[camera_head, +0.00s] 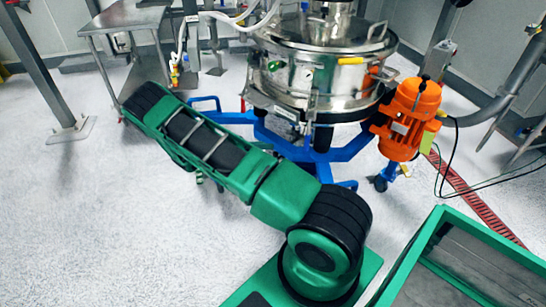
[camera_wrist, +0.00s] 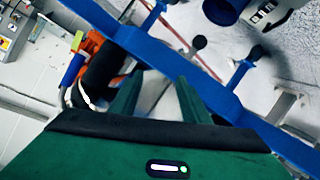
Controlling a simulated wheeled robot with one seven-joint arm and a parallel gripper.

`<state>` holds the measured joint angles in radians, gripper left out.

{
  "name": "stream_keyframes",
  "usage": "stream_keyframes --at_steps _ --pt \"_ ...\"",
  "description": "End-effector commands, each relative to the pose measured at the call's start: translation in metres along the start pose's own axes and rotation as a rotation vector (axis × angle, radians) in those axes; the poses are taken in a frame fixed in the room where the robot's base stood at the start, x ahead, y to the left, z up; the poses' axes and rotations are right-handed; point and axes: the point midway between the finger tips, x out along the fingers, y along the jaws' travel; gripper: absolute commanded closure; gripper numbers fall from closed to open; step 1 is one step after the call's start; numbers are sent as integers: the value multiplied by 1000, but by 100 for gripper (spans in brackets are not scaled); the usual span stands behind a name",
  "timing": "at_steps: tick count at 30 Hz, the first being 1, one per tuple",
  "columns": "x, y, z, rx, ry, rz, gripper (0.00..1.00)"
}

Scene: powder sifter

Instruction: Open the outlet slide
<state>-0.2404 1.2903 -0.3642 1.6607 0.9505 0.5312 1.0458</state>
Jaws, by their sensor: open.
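The steel sifter (camera_head: 320,75) stands on a blue frame (camera_head: 350,150) in the head view. I cannot make out the outlet slide there. In the wrist view, my gripper (camera_wrist: 158,88) shows two green fingers spread apart, with nothing seen held between them. A dark round knob (camera_wrist: 198,42) on a thin grey rod lies beyond the fingertips, and I cannot tell whether it belongs to the slide. A blue frame beam (camera_wrist: 225,100) runs diagonally past the fingers. In the head view my green arm hides my gripper and part of the frame.
The orange motor (camera_head: 408,118) is on the sifter's right; it also shows in the wrist view (camera_wrist: 95,42). A steel table (camera_head: 122,18) stands at the back left. A green-rimmed container (camera_head: 440,222) is at the lower right. The floor at left (camera_head: 90,215) is clear.

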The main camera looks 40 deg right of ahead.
Motion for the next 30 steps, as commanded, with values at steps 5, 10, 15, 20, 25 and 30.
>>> stream_keyframes --at_steps 5,10,15,20,25,30 --pt "10 -30 38 44 159 -31 57" --pt "16 -52 70 87 290 -81 57" --pt "20 -63 92 116 375 -127 57" --pt "22 -68 101 129 410 -149 57" --pt "34 -69 97 133 414 -150 57" --pt "59 -72 86 132 412 -149 57"
